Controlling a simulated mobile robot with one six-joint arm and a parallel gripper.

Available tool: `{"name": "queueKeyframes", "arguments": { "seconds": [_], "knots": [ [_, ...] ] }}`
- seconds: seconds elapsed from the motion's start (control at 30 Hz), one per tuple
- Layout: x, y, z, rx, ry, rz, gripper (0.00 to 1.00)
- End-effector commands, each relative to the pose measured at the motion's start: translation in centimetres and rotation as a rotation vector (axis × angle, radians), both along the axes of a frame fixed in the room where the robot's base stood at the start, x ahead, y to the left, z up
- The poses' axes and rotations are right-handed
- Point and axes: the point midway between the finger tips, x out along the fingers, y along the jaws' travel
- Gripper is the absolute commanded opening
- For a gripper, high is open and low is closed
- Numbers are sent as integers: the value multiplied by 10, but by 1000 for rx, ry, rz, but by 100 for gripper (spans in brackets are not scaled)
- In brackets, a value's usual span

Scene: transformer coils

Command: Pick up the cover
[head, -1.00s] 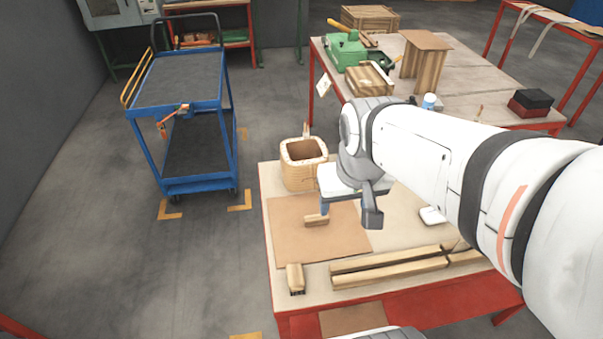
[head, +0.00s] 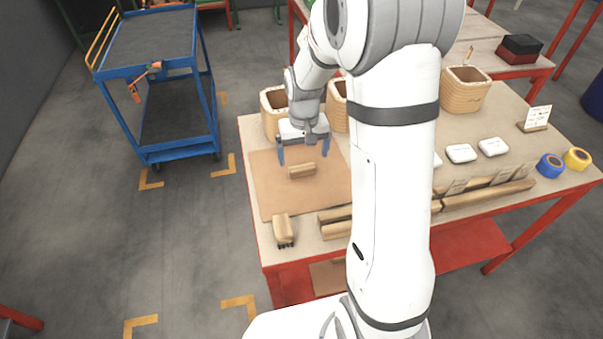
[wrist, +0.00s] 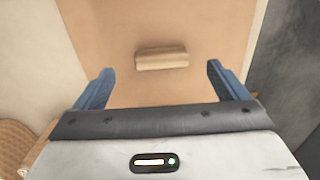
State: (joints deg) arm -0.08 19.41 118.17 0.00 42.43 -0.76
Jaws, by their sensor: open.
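A flat brown sheet (head: 268,190), which looks like the cover, lies on the left end of the table. A short wooden bar (head: 301,171) sits near its middle like a handle; I cannot tell if it is fixed to the sheet. In the wrist view the bar (wrist: 162,59) lies crosswise ahead of the fingers, on the brown surface (wrist: 200,25). My gripper (head: 303,155) is open and empty above the sheet, its blue fingers apart. In the wrist view the gripper (wrist: 160,69) has one finger on each side of the bar's ends, with gaps.
Tan coils (head: 272,109) stand behind the gripper, one close by it. A wooden-handled brush (head: 282,229) and long wooden strips (head: 485,199) lie along the front. A blue cart (head: 150,70) stands left, with free floor between.

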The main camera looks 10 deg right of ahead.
Motion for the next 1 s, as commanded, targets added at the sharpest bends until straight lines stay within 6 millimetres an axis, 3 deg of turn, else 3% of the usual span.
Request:
{"name": "queueKeyframes", "arguments": {
  "seconds": [0.43, 0.73, 1.0],
  "knots": [
    [9, 2, -54, 0, 3, 1, 94],
    [10, 2, -59, 0, -1, 2, 94],
    [10, 2, -59, 0, 0, 2, 72]
  ]
}}
